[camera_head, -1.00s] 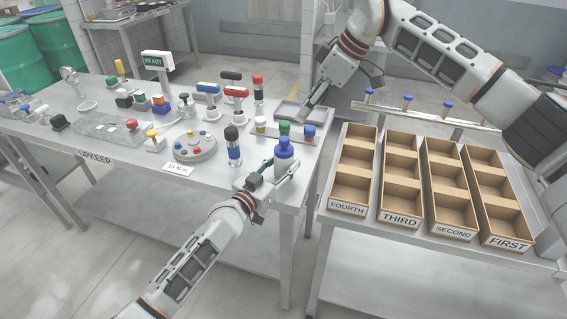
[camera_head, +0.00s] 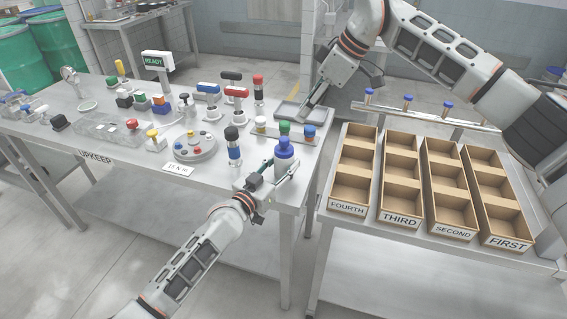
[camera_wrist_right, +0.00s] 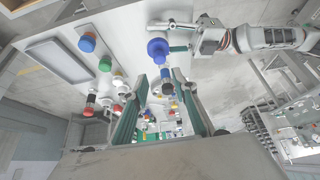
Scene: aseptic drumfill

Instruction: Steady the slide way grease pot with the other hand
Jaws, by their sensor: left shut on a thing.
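The blue-topped pot (camera_head: 284,152), which I take to be the slide way grease pot, stands upright near the right front corner of the left table. My left gripper (camera_head: 286,178) is shut on its lower body from the front. The pot (camera_wrist_right: 158,48) and the left gripper (camera_wrist_right: 185,36) also show at the top of the right wrist view. My right gripper (camera_head: 307,110) is above the grey tray behind the pot. In the right wrist view my right gripper (camera_wrist_right: 163,82) has its fingers apart with nothing held between them.
Wooden bins (camera_head: 352,190) stand on the right table.

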